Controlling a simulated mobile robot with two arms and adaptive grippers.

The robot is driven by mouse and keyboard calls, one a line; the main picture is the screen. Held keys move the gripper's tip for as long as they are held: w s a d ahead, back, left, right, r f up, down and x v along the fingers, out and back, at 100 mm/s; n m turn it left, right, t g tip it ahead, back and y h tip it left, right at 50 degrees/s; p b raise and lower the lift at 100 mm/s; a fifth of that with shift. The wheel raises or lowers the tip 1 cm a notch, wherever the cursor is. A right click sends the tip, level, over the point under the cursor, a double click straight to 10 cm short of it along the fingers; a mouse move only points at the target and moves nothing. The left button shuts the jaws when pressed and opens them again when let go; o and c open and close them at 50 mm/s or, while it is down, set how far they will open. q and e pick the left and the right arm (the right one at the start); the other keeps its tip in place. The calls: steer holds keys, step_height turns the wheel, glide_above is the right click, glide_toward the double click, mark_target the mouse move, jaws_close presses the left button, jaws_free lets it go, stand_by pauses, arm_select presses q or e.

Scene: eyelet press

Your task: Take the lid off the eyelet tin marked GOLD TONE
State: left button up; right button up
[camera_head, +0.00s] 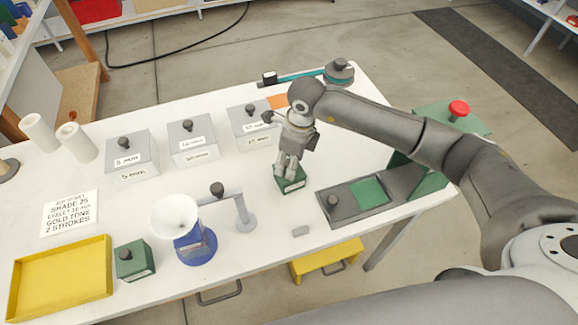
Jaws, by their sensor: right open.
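A small green tin (291,185) stands on the white table right of centre. My right gripper (287,170) points down over it, open, with its fingers at the tin's top. The fingers hide much of the lid, and I cannot tell whether they touch it. A second green tin (135,262) with a dark knob on its lid stands at the front left, next to the yellow tray. The labels on both tins are too small to read, so I cannot tell which is marked GOLD TONE. My left gripper is not in view.
Three grey boxes with knobbed lids (193,145) stand behind. A white funnel on a blue base (195,247) and a grey post (244,215) stand left of my right gripper. A dark fixture with a green pad (345,210) lies to its right.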

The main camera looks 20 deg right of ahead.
steer(key=shift+c, duration=0.5)
steer(key=c, duration=0.8)
steer(key=shift+r, duration=0.1)
